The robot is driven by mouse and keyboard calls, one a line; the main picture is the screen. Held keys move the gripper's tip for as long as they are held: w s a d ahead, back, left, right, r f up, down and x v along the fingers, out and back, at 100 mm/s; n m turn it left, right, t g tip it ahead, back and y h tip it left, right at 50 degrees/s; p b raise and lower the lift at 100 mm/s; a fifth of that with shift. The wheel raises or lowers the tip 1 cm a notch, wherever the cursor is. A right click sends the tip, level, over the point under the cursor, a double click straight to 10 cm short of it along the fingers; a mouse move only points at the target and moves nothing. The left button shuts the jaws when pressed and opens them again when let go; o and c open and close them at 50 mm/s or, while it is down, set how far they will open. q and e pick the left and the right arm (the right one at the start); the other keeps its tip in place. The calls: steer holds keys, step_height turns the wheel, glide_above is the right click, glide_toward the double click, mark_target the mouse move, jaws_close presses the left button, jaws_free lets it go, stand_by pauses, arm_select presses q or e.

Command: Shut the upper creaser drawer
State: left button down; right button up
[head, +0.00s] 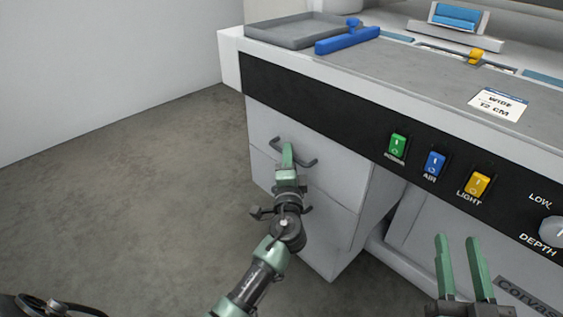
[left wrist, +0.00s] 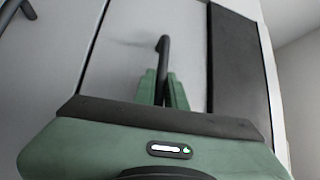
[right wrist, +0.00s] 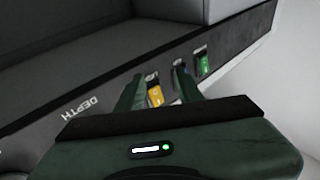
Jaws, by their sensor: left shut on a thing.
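The upper creaser drawer (head: 335,169) is a pale grey front under the black control panel. It looks about level with the lower drawer front (head: 331,234); I cannot tell whether a small gap is left. My right gripper (head: 458,238) is open and empty, in front of the panel at the lower right.
The black panel carries green (head: 397,146), blue (head: 434,163) and yellow (head: 479,185) switches and a depth knob (head: 552,231). On the worktop are a grey tray (head: 290,42) and a blue tool (head: 347,40). The lower drawer's handle (head: 262,212) sticks out beside my left arm. The floor at left is clear.

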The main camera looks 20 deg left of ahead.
arm_select(q)
steer(key=shift+w+d, duration=0.1)
steer(key=c, duration=1.7)
jaws_free()
steer(key=shift+w+r, duration=0.1)
steer(key=shift+c, duration=0.2)
arm_select(e)
steer(key=shift+s+r, duration=0.1)
steer(key=shift+r, duration=0.35)
